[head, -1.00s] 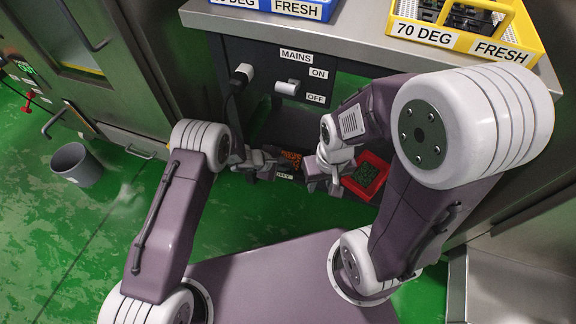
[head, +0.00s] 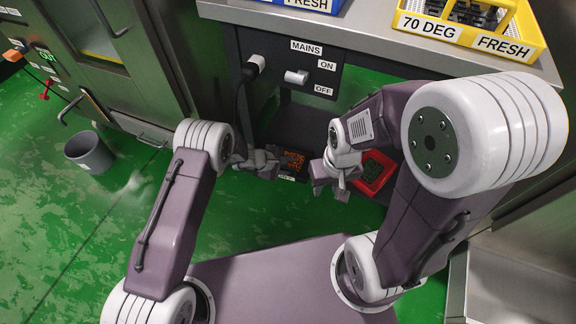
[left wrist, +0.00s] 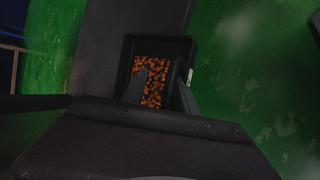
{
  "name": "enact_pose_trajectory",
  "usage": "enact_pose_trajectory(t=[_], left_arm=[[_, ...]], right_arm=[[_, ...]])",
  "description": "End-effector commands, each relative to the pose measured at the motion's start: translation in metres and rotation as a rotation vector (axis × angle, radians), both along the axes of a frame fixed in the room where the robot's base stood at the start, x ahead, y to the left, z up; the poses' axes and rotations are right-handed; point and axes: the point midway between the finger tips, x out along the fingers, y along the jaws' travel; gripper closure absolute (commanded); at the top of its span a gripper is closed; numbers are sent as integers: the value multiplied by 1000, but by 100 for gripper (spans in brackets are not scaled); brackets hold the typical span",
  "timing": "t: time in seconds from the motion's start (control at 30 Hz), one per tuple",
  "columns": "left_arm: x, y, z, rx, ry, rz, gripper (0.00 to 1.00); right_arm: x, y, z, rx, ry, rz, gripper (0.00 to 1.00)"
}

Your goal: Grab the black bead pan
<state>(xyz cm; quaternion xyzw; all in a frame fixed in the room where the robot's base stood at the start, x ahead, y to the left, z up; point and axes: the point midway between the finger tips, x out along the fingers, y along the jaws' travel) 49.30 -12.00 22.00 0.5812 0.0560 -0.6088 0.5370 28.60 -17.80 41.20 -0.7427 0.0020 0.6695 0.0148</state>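The black bead pan (head: 301,174) holds orange beads and sits low in the dark space under the steel counter. In the left wrist view the pan (left wrist: 157,42) lies straight ahead, with two dark fingers in front of it. My left gripper (head: 270,165) is just left of the pan in the head view. Its fingers (left wrist: 160,92) are apart and overlap the pan's near part; I cannot tell whether they touch it. My right gripper (head: 330,187) looks open and empty, between the black pan and a red pan (head: 376,172) with dark green contents.
The steel counter (head: 380,48) overhangs the pans. A yellow crate (head: 470,28) and a blue tray (head: 305,5) stand on it. A mains switch panel (head: 290,66) with a plugged cable is below. A grey bucket (head: 90,152) stands on the open green floor at left.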

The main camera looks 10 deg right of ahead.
Motion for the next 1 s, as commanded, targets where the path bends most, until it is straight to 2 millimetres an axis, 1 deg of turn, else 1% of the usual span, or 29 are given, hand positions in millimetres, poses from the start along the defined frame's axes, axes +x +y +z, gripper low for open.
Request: enact_pose_trajectory(t=[0.17,0.23,0.37,0.5,0.63,0.8,1.0], left_arm=[[0,0,0,1,1,0,64],[-1,3,5,1,2,0,64],[-6,15,25,1,2,3,64],[-13,32,48,1,2,3,64],[-19,45,63,0,1,2,64],[-22,53,70,0,0,1,64],[-23,54,69,0,0,0,64]], right_arm=[[0,0,0,0,0,0,64],[0,0,4,0,0,0,64],[0,0,21,0,0,0,64],[0,0,39,0,0,0,64],[0,0,49,0,0,0,64],[0,0,53,0,0,0,64],[0,0,52,0,0,0,64]])
